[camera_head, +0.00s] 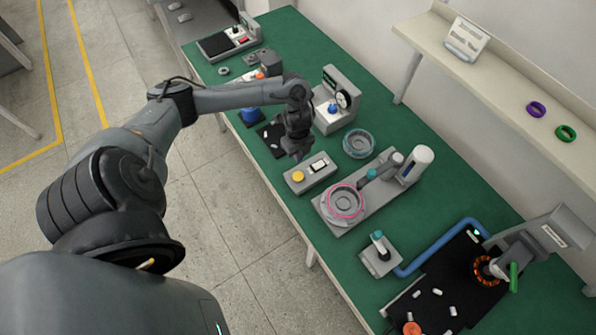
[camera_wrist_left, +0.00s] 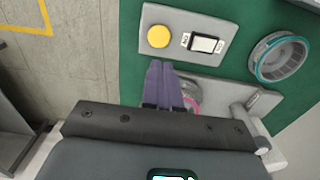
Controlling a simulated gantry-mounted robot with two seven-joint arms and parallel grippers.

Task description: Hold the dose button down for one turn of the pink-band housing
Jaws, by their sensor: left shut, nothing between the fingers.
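A yellow button (camera_head: 298,176) sits on a grey control box (camera_head: 318,181) beside a white rocker switch (camera_head: 319,165); the button also shows in the left wrist view (camera_wrist_left: 158,36). The pink-band housing (camera_head: 345,203) rests on a grey fixture near the box. In the left wrist view the pink-band housing (camera_wrist_left: 194,90) is partly hidden behind my fingers. My left gripper (camera_head: 298,157) is above the box's far side, pointing down, shut and empty. Its fingertips (camera_wrist_left: 161,66) appear just below the yellow button in the wrist view, apart from it. My right gripper is out of view.
A teal-banded housing (camera_head: 358,143) stands on the green bench. A white cylinder (camera_head: 416,164) rises from the fixture. A small grey device with a teal top (camera_head: 379,247) and a black mat (camera_head: 445,285) lie nearer. A gauge stand (camera_head: 337,100) is behind the gripper.

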